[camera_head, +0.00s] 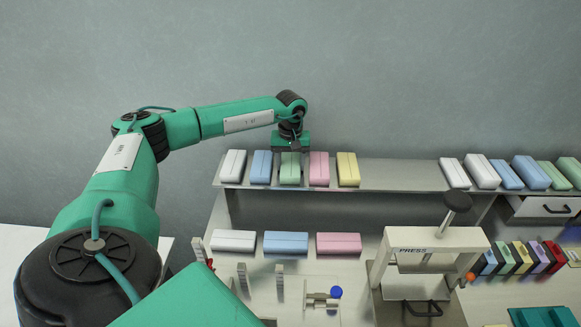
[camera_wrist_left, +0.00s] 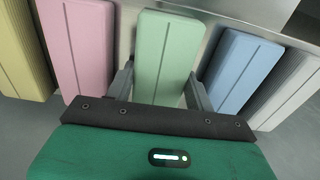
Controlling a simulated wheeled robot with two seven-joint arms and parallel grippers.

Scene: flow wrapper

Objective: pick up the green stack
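The green stack (camera_head: 290,169) is a pale green block with a lengthwise groove, in the middle of a row on the raised shelf (camera_head: 395,175). My left gripper (camera_head: 291,153) is directly over it, pointing down. In the left wrist view the green stack (camera_wrist_left: 166,55) lies between the two fingers of my left gripper (camera_wrist_left: 160,88), one close along each side. I cannot tell whether the fingers press on it. Its near end is hidden by the gripper body. The stack appears to rest on the shelf, level with its neighbours. My right gripper is not in view.
A blue stack (camera_head: 261,167) and a pink stack (camera_head: 319,169) flank the green one with narrow gaps. White (camera_head: 233,166) and yellow (camera_head: 348,169) stacks end the row. More stacks, including green ones (camera_head: 553,175), are at right. A press (camera_head: 430,245) stands below.

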